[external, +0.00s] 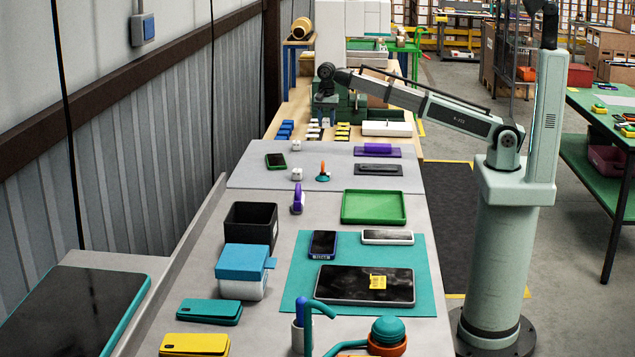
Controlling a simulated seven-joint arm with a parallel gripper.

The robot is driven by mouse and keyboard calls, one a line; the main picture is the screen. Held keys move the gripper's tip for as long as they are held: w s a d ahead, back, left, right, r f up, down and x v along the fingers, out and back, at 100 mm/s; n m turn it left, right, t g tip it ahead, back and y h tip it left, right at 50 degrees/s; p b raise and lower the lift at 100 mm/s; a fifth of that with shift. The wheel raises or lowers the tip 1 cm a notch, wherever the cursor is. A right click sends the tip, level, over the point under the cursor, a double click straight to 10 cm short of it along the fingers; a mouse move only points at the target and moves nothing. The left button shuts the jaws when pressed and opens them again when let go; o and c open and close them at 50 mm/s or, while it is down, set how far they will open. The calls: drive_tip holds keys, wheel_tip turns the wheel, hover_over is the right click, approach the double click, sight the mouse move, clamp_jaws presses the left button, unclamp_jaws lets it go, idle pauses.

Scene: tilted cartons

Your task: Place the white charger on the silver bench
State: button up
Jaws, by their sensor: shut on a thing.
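My arm reaches left from its base over the pale wooden table at the back, and my gripper (325,93) is at its far end, beside a green machine. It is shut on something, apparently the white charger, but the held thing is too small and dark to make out. Several small white chargers (315,129) stand on the wooden table below, between blue and yellow ones. The silver bench (305,222) runs from there toward the camera. Two white cube-like pieces (297,174) stand on its grey mat.
On the bench are a green tray (374,207), a black bin (250,225), a blue-lidded box (243,270), and a teal mat (420,285) with phones and a tablet. The bench has bare strips around these. A corrugated wall (120,160) closes the left side.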

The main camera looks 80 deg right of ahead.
drive_tip(key=shift+s+a+r, duration=0.1)
drive_tip(key=shift+s+r, duration=0.05)
drive_tip(key=shift+r, duration=0.15)
drive_tip(key=shift+s+a+f+n, duration=0.1)
drive_tip(key=shift+s+a+n, duration=0.15)
drive_tip(key=shift+n, duration=0.25)
drive_tip(key=s+a+f+n, duration=0.1)
drive_tip(key=s+a+n, duration=0.1)
drive_tip(key=s+n, duration=0.2)
drive_tip(key=s+a+f+n, duration=0.2)
drive_tip(key=s+a+n, duration=0.1)
drive_tip(key=n, duration=0.4)
drive_tip(key=s+a+f+n, duration=0.2)
drive_tip(key=s+n, duration=0.3)
drive_tip(key=shift+a, duration=0.4)
drive_tip(key=shift+s+a+f+n, duration=0.2)
drive_tip(key=shift+s+n, duration=0.2)
drive_tip(key=shift+n, duration=0.3)
drive_tip(key=shift+a+r, duration=0.1)
drive_tip(key=shift+r, duration=0.05)
wheel_tip(320, 180, up, 5)
hover_over(345, 161)
drive_tip(key=shift+w+d+f, duration=0.1)
drive_tip(key=shift+f, duration=2.25)
drive_tip(key=shift+d+f, duration=0.1)
drive_tip(key=shift+f, duration=2.2)
